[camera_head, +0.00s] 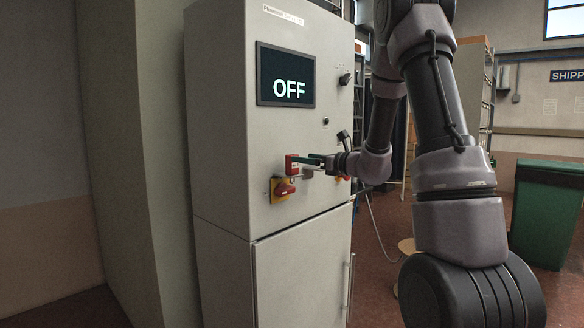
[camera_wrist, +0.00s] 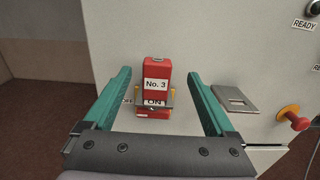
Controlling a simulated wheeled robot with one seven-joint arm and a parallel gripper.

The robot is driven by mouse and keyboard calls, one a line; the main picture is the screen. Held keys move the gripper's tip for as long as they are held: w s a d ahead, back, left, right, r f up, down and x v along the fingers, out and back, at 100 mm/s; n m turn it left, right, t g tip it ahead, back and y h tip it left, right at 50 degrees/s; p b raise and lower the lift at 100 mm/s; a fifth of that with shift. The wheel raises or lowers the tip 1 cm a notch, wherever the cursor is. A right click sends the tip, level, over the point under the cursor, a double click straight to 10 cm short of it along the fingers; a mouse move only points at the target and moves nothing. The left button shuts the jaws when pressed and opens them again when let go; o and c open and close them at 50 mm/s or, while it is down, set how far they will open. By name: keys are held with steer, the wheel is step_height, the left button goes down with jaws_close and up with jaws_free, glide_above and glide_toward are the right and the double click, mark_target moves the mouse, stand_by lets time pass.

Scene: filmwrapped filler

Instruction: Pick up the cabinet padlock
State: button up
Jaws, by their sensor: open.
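The red padlock, labelled "No. 3" (camera_wrist: 157,70), is on the front of the grey cabinet (camera_head: 222,120). It also shows in the head view as a red block (camera_head: 289,166), just above a red rotary handle on a yellow plate (camera_head: 278,189). My gripper (camera_wrist: 157,76) is open, with one green finger on each side of the padlock in the wrist view and a gap on both sides. In the head view my gripper (camera_head: 306,161) reaches in from the right, its fingertips close to the padlock. The padlock's shackle cannot be made out.
The cabinet screen (camera_head: 286,76) reads "OFF". Right of the padlock are a metal latch plate (camera_wrist: 236,101) and a red push button (camera_wrist: 291,114). A vertical door handle (camera_head: 350,284) is lower down. A green bin (camera_head: 543,225) stands at the right.

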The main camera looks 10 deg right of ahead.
mark_target(296, 175)
steer(key=x, duration=0.4)
steer(key=shift+s+a+f, duration=0.1)
steer(key=shift+s+f, duration=0.05)
steer(key=shift+f, duration=0.2)
steer(key=shift+w+a, duration=0.25)
steer(key=shift+w, duration=0.15)
jaws_close()
steer(key=shift+r, duration=0.1)
